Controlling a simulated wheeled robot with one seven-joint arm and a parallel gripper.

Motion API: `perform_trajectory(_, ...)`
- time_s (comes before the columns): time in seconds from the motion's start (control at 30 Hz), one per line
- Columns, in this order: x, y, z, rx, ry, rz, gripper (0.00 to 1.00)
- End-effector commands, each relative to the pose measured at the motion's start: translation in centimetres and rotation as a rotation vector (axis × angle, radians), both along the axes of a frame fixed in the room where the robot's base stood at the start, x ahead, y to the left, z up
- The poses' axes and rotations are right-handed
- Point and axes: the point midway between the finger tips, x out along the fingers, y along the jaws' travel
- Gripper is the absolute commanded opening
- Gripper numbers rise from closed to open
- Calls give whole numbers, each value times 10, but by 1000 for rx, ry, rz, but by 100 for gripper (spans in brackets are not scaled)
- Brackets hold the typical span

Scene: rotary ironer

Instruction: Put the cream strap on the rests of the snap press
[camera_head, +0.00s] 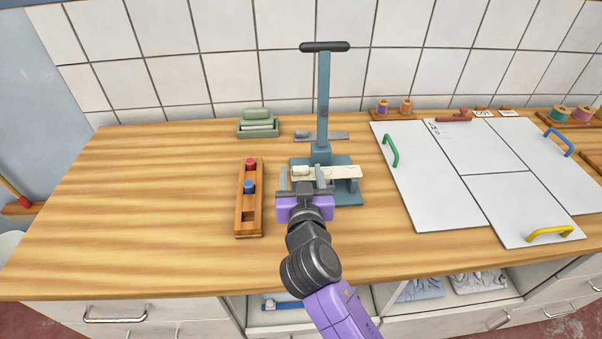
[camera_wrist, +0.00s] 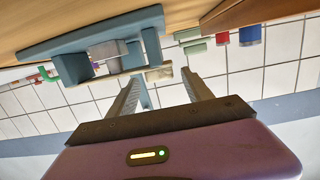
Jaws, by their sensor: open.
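The blue-grey snap press (camera_head: 323,110) stands on the wooden worktop, its tall lever topped by a black bar handle. The cream strap (camera_head: 342,172) lies crosswise over the press base; in the wrist view it shows edge-on (camera_wrist: 122,75) in front of the base (camera_wrist: 95,32). Its left end, with a small pale piece, lies between my gripper's fingers in the head view. My gripper (camera_head: 302,173) is open, one finger on each side of that end. The wrist view shows the fingers (camera_wrist: 164,85) apart, with no clear contact. How the strap meets each rest is hard to see.
A wooden rack (camera_head: 250,220) with a red and a blue piece stands left of the press. A green tray (camera_head: 258,131) is behind it. White panels (camera_head: 430,180) with coloured handles lie to the right. The worktop's left part is clear.

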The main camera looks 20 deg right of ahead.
Motion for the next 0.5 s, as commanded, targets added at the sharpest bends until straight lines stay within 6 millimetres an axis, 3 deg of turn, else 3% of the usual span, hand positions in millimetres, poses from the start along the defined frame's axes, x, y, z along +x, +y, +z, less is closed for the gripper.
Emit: perform_trajectory(0.5, -92, 33, 12, 0, 1, 4, 59)
